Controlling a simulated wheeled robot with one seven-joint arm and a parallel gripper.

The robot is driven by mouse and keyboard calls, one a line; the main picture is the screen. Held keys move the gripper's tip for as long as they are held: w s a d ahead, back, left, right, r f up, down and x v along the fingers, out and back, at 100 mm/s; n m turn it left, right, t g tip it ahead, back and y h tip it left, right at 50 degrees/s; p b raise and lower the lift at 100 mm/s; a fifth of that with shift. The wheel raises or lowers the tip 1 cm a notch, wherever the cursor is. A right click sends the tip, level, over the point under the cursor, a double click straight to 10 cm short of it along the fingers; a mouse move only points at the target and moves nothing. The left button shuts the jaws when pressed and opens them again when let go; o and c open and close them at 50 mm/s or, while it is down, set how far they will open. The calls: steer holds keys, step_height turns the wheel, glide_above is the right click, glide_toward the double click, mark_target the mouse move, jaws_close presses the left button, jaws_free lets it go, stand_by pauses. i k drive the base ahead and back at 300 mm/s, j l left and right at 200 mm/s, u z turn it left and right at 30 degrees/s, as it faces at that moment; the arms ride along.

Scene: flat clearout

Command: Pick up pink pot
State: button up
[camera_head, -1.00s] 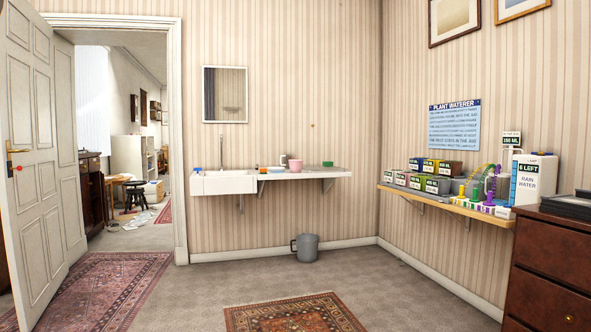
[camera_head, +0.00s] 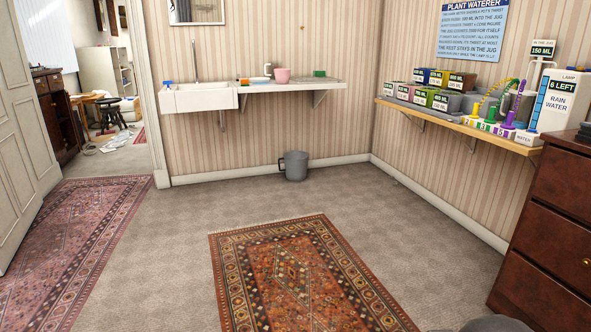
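The white sink (camera_head: 200,98) is left of the pot. A grey bucket (camera_head: 294,165) stands on the floor below. A wooden shelf (camera_head: 460,126) on the right holds several labelled boxes. A brown dresser (camera_head: 553,230) stands at right. The carpet and patterned rug (camera_head: 300,275) are clear.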

mark_target(282, 76)
steer(key=i+u, duration=0.15)
steer(key=i, duration=2.15)
